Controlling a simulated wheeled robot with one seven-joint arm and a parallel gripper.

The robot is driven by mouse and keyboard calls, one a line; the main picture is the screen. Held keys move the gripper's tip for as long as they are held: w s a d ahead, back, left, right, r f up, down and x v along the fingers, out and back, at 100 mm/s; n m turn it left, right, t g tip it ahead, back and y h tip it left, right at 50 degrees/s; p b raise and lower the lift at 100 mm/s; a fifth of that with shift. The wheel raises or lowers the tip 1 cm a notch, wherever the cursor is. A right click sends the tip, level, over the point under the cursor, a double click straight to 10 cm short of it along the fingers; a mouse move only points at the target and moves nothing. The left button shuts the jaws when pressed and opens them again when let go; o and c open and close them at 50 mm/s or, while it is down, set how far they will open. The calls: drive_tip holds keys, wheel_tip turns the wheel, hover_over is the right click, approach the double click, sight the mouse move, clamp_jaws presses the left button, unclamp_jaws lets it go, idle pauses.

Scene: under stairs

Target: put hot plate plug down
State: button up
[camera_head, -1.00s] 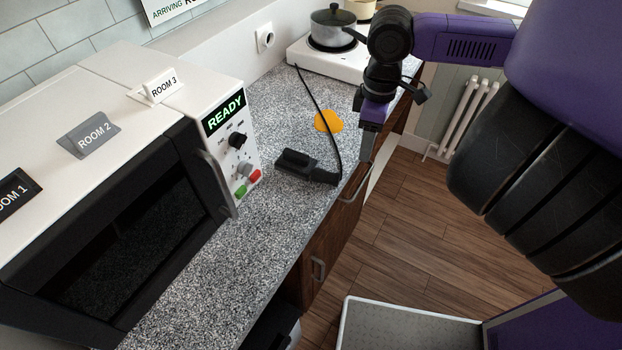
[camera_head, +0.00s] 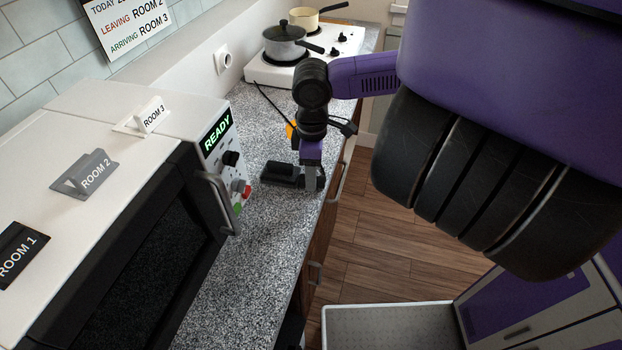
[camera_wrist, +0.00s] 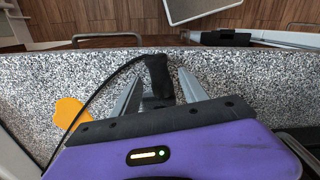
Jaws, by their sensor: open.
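The black hot plate plug (camera_wrist: 157,76) lies on the speckled worktop between the fingers of my gripper (camera_wrist: 160,85) in the wrist view. The fingers are apart, one on each side of it, and its far end is hidden by the gripper body. Its cord runs from it past the left finger. In the head view my gripper (camera_head: 312,188) is low over the worktop (camera_head: 245,245), beside a black block (camera_head: 281,174), and mostly hides the plug. I cannot tell whether block and plug are joined. The white hot plate (camera_head: 262,74) stands farther back, carrying a grey lidded pot (camera_head: 284,45) and a cream pan (camera_head: 306,18).
A white microwave (camera_head: 172,122) with room signs on top stands at the left, its handle (camera_head: 220,203) jutting out over the worktop. A wall socket (camera_head: 223,58) is behind. An orange item (camera_wrist: 70,112) lies left of my gripper. The worktop's front edge borders open wooden floor (camera_head: 365,240).

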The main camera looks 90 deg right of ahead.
drive_tip(key=shift+f, duration=0.95)
clamp_jaws()
drive_tip(key=shift+r, duration=0.1)
